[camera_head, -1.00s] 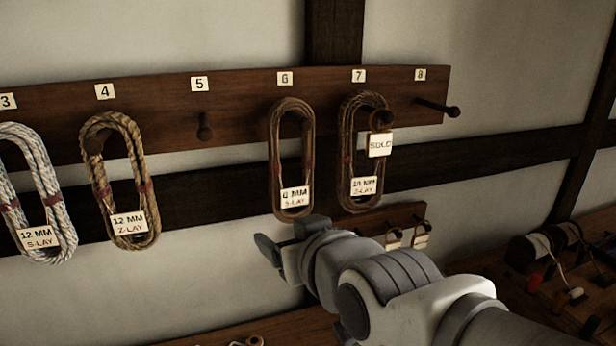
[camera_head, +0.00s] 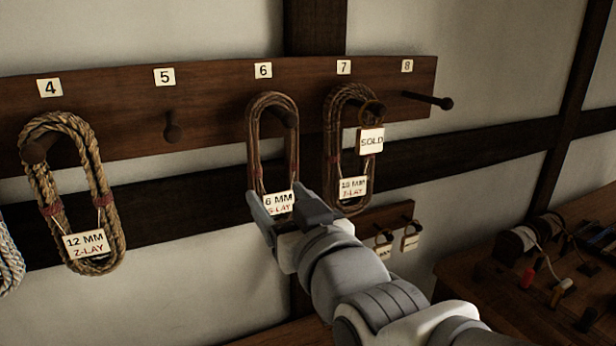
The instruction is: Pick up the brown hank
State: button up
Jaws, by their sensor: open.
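A thin dark brown hank (camera_head: 254,150) hangs as a long loop from the peg under number 6. Its tag (camera_head: 279,200) reads 6 MM S-LAY. Another brown hank (camera_head: 331,150) hangs under number 7, with a MM Z-LAY tag whose number is hard to read and a SOLD tag (camera_head: 370,141) on its peg. My gripper (camera_head: 284,203) is open and empty, at the lower end of the number 6 hank. Its fingers overlap that hank's bottom in the picture and hide it; I cannot tell whether they touch it.
A golden-tan hank (camera_head: 105,205) tagged 12 MM Z-LAY hangs under number 4. Small SOLD-style tags hang on a lower rail (camera_head: 372,219). A bench (camera_head: 480,300) with spools stands at right.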

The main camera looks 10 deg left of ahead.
aim_at(255, 160)
jog(key=p+x, duration=0.2)
jog(key=x, duration=0.9)
jog(key=shift+w, duration=0.15)
jog(key=p+x, duration=0.1)
jog(key=x, duration=0.1)
jog(key=p+x, duration=0.1)
jog(key=x, duration=0.1)
jog(key=shift+w+d+r, duration=0.15)
jog(key=shift+d+r, duration=0.05)
jog(key=shift+d, duration=0.15)
jog(key=shift+w+a, duration=0.4)
jog(key=shift+w, duration=0.15)
grip_shut()
dwell(0.5)
